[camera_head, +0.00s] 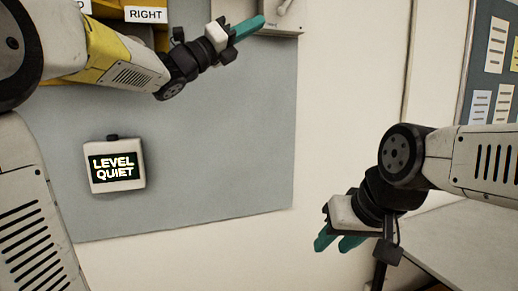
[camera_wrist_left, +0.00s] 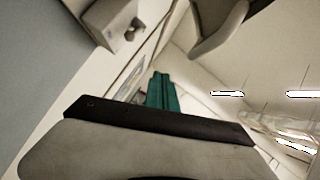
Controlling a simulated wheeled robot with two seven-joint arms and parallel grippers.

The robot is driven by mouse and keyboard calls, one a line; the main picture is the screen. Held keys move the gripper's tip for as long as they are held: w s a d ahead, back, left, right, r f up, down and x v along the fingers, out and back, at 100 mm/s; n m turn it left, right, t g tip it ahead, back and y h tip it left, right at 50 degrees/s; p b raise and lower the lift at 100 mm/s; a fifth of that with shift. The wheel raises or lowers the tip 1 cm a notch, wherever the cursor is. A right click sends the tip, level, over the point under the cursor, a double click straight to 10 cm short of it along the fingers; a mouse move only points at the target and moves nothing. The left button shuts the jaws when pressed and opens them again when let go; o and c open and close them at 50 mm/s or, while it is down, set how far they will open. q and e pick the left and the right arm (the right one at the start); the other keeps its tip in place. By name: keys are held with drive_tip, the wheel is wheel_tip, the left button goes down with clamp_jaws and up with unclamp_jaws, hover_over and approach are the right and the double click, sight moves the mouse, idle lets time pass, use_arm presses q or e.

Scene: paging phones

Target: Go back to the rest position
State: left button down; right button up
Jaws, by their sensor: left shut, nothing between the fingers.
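My left gripper (camera_head: 247,29) is raised at the top middle of the head view, its teal fingers pointing up and to the right. It is shut and empty, and its closed fingers also show in the left wrist view (camera_wrist_left: 162,92). It is in front of the lower part of a pale wall-mounted unit (camera_head: 284,22); whether they touch cannot be told. My right gripper (camera_head: 338,243) hangs at the lower right in front of the pale wall. Its two teal fingers point down and left with a gap between them, and nothing is seen in them.
A small device (camera_head: 116,166) reading "LEVEL QUIET" is on the grey wall panel (camera_head: 220,150). Yellow shelving with a "RIGHT" label (camera_head: 146,15) is at the top left. A notice board (camera_head: 493,70) hangs at the right, above a pale surface (camera_head: 465,240).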

use_arm(q)
drive_tip(key=w+a+f+n+t+y, duration=0.2)
drive_tip(key=a+f+n+t+y, duration=0.15)
drive_tip(key=n+y, duration=0.4)
drive_tip(key=w+a+f+n+t+y, duration=0.15)
drive_tip(key=a+n+t+y, duration=0.3)
drive_tip(key=n, duration=0.55)
drive_tip(key=s+a+f+n+g+y, duration=0.2)
drive_tip(key=s+a+f+n+y, duration=0.15)
drive_tip(key=f+n, duration=0.4)
drive_tip(key=s+a+f+n+g+y, duration=0.2)
drive_tip(key=a+f+n+y, duration=0.15)
drive_tip(key=f+n, duration=0.4)
drive_tip(key=s+d+f+n+g, duration=0.2)
drive_tip(key=s+f+n+g, duration=0.7)
drive_tip(key=s+f, duration=1)
wheel_tip(320, 180, down, 3)
drive_tip(key=shift+s+f+g, duration=0.2)
drive_tip(key=shift+s+g, duration=0.1)
drive_tip(key=shift+g, duration=0.1)
